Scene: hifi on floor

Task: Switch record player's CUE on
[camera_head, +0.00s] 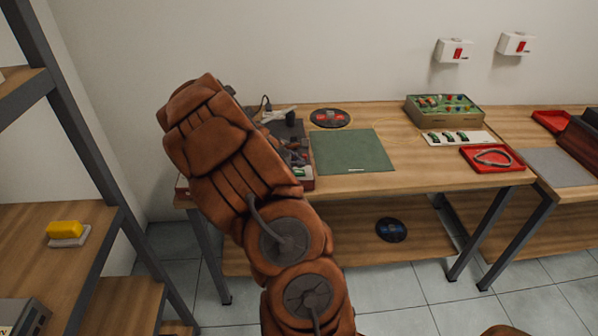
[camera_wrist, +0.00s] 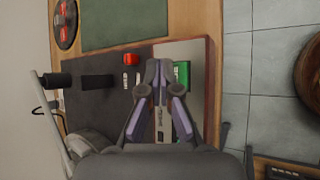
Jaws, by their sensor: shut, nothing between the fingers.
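A dark-topped device with a reddish edge, which seems to be the record player, sits at the left end of the wooden table in the head view (camera_head: 307,184), mostly hidden behind my arm. I cannot read which control is CUE.
A green mat (camera_head: 352,151) lies right of the device. Farther right are a box of parts (camera_head: 444,117) and a red tray (camera_head: 492,160). A shelf (camera_head: 70,270) stands at left. Black cylindrical parts (camera_wrist: 62,80) stand on the device's left side in the wrist view.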

